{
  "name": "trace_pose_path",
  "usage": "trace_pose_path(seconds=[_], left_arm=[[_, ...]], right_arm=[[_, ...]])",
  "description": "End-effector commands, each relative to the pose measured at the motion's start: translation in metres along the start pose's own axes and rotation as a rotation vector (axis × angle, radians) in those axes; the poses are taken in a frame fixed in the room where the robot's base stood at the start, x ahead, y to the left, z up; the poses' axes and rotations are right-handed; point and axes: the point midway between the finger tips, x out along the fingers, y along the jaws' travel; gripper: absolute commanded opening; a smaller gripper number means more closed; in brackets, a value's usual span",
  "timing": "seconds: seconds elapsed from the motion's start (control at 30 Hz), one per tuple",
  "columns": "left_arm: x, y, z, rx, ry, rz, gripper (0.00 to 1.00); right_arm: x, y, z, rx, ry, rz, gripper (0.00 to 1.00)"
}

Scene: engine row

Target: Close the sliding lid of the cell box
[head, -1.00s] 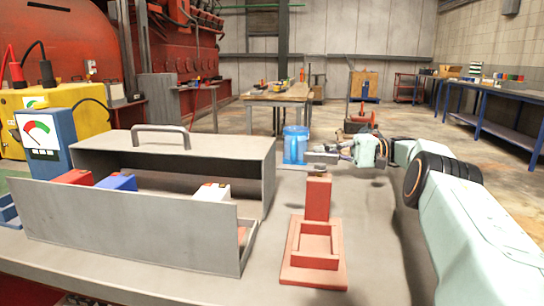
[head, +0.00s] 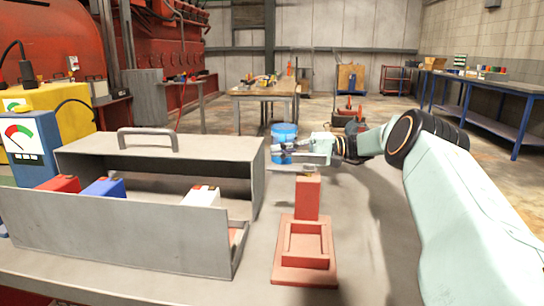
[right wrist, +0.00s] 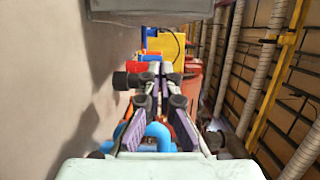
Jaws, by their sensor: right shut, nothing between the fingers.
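The grey metal cell box (head: 115,235) stands at the left of the table, with its front part open at the top. The grey lid (head: 205,147), with a bar handle (head: 148,138), covers the rear part. Red (head: 60,184), blue (head: 103,187) and white (head: 203,195) cells show behind the front wall. My right gripper (head: 278,154) is shut and empty, just right of the lid's right end, apparently apart from it. Its closed fingers (right wrist: 160,75) also show in the right wrist view, below a grey metal edge (right wrist: 150,8). My left gripper is out of view.
A blue container (head: 285,132) stands close behind my right gripper. A red block on a red tray (head: 305,268) stands just in front of it. A blue meter (head: 32,140) and yellow case (head: 58,107) are at the left. The table is bare right of the tray.

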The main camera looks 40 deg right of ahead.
Motion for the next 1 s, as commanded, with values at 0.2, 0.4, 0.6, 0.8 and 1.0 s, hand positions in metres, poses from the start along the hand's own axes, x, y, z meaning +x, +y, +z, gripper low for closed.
trace_pose_path(seconds=[0.2,0.4,0.6,0.8,1.0], left_arm=[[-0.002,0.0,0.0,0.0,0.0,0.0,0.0],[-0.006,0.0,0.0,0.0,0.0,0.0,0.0],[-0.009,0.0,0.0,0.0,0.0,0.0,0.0],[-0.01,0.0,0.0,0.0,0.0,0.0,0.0],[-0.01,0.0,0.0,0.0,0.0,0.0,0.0]], right_arm=[[0.02,-0.002,0.007,0.002,0.004,-0.003,0.0],[0.024,-0.002,0.021,0.0,0.0,-0.003,0.0],[0.026,-0.001,0.033,0.0,0.002,-0.002,0.0],[0.028,0.0,0.038,0.0,0.0,-0.001,0.0],[0.028,0.0,0.038,-0.001,0.0,0.001,0.0]])
